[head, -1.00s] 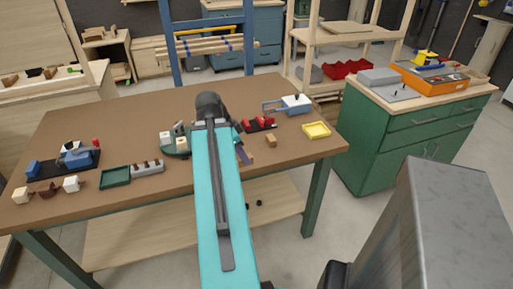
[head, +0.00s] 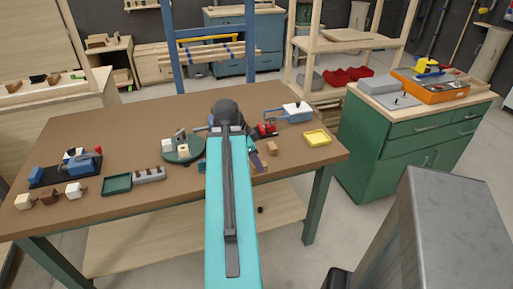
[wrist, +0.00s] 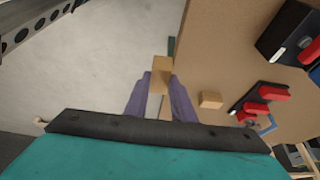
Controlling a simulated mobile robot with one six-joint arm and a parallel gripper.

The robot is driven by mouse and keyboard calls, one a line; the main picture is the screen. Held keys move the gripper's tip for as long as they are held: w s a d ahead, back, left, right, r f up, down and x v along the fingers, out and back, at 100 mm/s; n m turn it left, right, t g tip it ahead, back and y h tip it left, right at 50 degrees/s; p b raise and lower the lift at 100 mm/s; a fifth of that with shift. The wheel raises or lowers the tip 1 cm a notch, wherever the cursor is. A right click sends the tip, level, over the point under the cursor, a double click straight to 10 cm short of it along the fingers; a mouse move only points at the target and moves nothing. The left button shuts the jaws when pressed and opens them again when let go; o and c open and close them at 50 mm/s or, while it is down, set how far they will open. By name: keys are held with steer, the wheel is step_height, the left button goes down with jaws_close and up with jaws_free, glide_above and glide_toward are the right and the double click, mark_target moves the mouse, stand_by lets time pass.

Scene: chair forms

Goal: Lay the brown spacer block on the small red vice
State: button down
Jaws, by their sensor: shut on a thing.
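My gripper (wrist: 161,82) shows two purple fingers in the wrist view, shut on a brown wooden block (wrist: 160,64) near the table's edge. In the head view one purple finger (head: 257,162) shows beside my arm, over the front of the table. The small red vice (head: 266,130) is behind it, partly hidden by my arm. Red vice parts (wrist: 272,92) also show at the right of the wrist view, apart from the gripper. A second brown block (head: 272,148) lies on the table right of the gripper; it also shows in the wrist view (wrist: 210,100).
A blue vice (head: 292,112) and a yellow tray (head: 317,138) stand at the table's right. A round green base (head: 183,149), a grey slotted block (head: 149,174) and a green tray (head: 117,184) are to the left. Bare table (head: 125,130) lies behind them.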

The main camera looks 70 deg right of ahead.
steer(key=w+d+p, duration=0.2)
steer(key=d, duration=0.2)
steer(key=w+d+f+p, duration=0.1)
steer(key=d+p, duration=0.1)
steer(key=d, duration=0.3)
steer(key=w+d+p, duration=0.2)
steer(key=d, duration=0.3)
steer(key=shift+w+d+f+p, duration=0.15)
steer(key=shift+w+d+p, duration=0.05)
steer(key=shift+w+p, duration=0.15)
steer(key=shift+f, duration=0.1)
stand_by(0.3)
steer(key=shift+f+p, duration=0.7)
steer(key=shift+f, duration=1)
steer(key=shift+f, duration=0.2)
steer(key=c, duration=1.5)
jaws_free()
steer(key=shift+r, duration=0.15)
